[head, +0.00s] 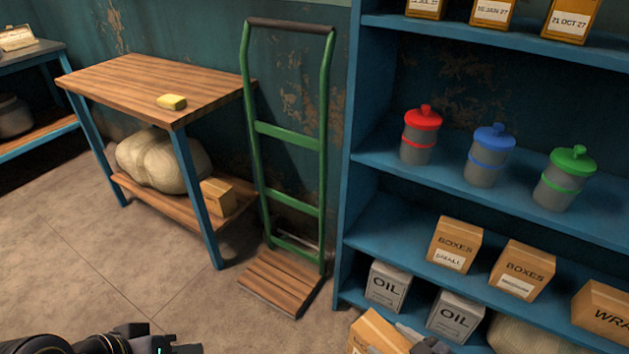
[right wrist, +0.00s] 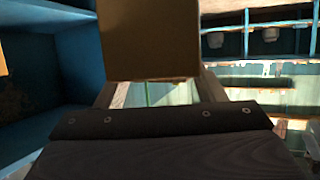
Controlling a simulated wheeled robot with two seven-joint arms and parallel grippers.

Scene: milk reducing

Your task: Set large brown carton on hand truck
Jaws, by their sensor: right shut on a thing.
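A brown carton (head: 372,336) shows at the bottom edge of the head view, partly cut off. My right gripper (head: 412,338) is shut on it. In the right wrist view the carton (right wrist: 150,42) fills the upper middle, between the fingers (right wrist: 160,92). The green hand truck (head: 290,128) stands upright against the wall, with its slatted wooden base (head: 282,282) on the floor, bare. The held carton is right of and nearer than that base. My left gripper (head: 150,344) is at the bottom left, cut off, its fingers unclear.
A blue shelf unit (head: 352,160) stands right of the truck. It holds small cartons (head: 455,243), OIL boxes (head: 388,287) and lidded jars (head: 420,135). The floor (head: 130,260) before the truck is clear.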

